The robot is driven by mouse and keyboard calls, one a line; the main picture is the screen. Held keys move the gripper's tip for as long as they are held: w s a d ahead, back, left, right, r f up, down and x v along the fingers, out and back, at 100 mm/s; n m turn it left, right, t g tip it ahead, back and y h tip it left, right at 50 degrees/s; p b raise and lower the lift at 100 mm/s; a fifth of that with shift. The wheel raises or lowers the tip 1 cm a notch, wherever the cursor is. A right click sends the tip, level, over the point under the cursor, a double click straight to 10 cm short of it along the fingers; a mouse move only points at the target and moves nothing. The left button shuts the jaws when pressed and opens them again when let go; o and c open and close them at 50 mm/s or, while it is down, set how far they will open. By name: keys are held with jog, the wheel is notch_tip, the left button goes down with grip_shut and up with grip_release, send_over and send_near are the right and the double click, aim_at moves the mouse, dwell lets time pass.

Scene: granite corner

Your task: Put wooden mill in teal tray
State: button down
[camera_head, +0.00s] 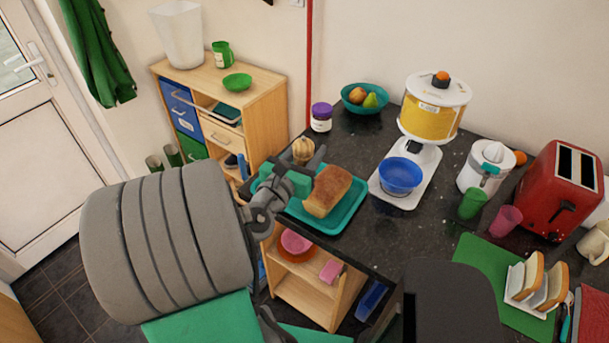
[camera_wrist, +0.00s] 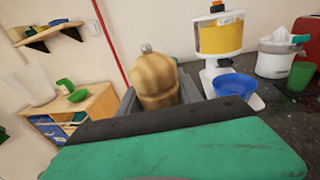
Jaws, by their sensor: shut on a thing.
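The wooden mill (camera_head: 303,148) is light brown and ribbed, with a metal knob that shows in the wrist view (camera_wrist: 155,75). My gripper (camera_head: 300,166) is shut on it, with a finger on either side in the wrist view (camera_wrist: 158,98). The mill is upright, and its lower part is hidden by the gripper. The teal tray (camera_head: 338,226) lies on the dark counter with a bread loaf (camera_head: 328,190) on it. The mill appears at the tray's back edge; I cannot tell whether it touches the tray.
A blue bowl (camera_head: 400,176) sits on the white dispenser's base to the right. A purple-lidded jar (camera_head: 321,118) and a teal fruit bowl (camera_head: 366,98) stand behind. A wooden cabinet (camera_head: 262,108) stands left.

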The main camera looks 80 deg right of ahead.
jog(key=w+d+f+b, duration=0.2)
jog(key=d+f+b, duration=0.1)
jog(key=f+b, duration=0.1)
jog(key=w+d+f+b, duration=0.2)
jog(key=d+f+b, duration=0.2)
jog(key=b, duration=0.3)
jog(key=w+d+f+b, duration=0.3)
jog(key=d+f+b, duration=0.1)
jog(key=f+b, duration=0.1)
jog(key=shift+d+b, duration=0.15)
jog(key=shift+b, duration=0.5)
jog(key=shift+r, duration=0.15)
jog(key=c, duration=1.3)
grip_release()
jog(key=shift+f, duration=0.2)
jog(key=o, duration=0.5)
jog(key=shift+w+r, duration=0.1)
jog(key=shift+r, duration=0.1)
jog(key=v, duration=1.1)
jog(key=shift+a, duration=0.6)
